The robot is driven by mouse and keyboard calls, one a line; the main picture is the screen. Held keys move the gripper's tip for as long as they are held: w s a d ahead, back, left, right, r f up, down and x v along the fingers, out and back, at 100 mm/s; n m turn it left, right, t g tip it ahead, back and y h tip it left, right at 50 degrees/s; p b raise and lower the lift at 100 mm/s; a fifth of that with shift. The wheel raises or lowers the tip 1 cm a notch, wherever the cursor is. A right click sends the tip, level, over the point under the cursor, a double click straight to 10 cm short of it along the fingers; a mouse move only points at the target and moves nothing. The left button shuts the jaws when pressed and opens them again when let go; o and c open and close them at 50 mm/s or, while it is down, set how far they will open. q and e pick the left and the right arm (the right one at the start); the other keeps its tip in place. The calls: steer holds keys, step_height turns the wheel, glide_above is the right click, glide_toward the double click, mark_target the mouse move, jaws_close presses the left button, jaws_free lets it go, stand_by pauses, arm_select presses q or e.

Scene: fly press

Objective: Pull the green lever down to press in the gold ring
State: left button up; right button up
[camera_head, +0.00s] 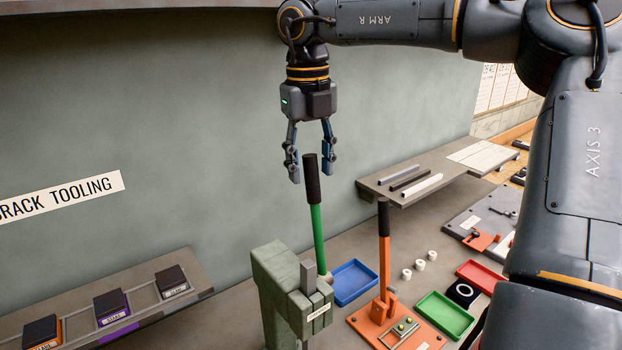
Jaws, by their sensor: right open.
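The green lever (318,240) with a black grip stands nearly upright, leaning slightly, on the grey-green press (275,280). A grey ram (308,277) sticks up at the press's front. My right gripper (310,176) is open and points down over the lever's top. Its two fingers appear on either side of the black grip, which shows between them; I cannot tell whether they touch it or are at the same depth. The gold ring cannot be made out; the press's lower front is cut off by the frame. My left gripper is not in view.
An orange lever (384,250) with a black grip stands on an orange base (372,330) to the right. A blue tray (355,282), green tray (443,316) and red tray (481,276) lie around it. White rings (419,265) lie nearby. A rack (130,307) runs along the left wall.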

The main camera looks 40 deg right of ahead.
mark_target(312, 185)
step_height(312, 185, down, 4)
steer(key=shift+r+p, duration=0.2)
steer(key=shift+p, duration=0.25)
steer(key=shift+f, duration=0.4)
steer(key=shift+c, duration=0.2)
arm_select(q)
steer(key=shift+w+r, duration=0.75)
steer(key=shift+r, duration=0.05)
arm_select(e)
jaws_close()
